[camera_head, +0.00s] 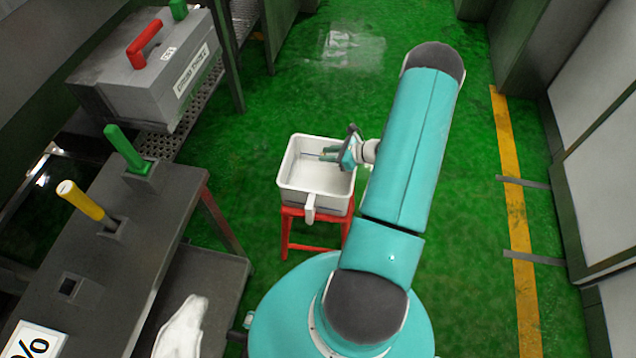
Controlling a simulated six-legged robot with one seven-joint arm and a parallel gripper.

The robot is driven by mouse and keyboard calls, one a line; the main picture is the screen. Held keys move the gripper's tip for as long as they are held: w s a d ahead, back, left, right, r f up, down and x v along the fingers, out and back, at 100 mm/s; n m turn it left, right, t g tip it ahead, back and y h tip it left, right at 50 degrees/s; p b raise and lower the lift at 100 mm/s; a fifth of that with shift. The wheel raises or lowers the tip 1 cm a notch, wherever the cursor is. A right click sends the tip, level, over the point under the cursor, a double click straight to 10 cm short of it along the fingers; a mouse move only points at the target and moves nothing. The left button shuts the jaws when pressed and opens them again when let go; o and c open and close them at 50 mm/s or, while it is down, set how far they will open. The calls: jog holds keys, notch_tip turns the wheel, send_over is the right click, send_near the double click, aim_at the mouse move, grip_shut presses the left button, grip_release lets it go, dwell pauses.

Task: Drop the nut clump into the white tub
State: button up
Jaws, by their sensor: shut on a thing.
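The white tub (288,182) is a square open container on a red stand, near the middle of the view. Its inside is pale, and I can make out nothing lying on the visible floor. My gripper (328,154), teal with dark parts, reaches in from the right and is over the tub's far right part. Its fingers point left and are shut on the nut clump. The clump is too small and too covered by the fingers to make out clearly. I cannot tell how high the fingers are above the tub's floor.
The red stand (287,232) stands on the green floor. At left is a dark bench (150,220) with a green handle (124,146) and a yellow handle (80,200). A grey toolbox (150,80) with a red handle sits behind. Floor right of my arm is clear up to grey cabinets.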

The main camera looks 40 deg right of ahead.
jog(key=shift+f, duration=1.25)
jog(key=o, duration=1)
jog(key=shift+o, duration=0.2)
jog(key=v, duration=1.3)
jog(key=shift+s+r, duration=0.2)
jog(key=shift+s, duration=0.15)
jog(key=shift+d, duration=0.1)
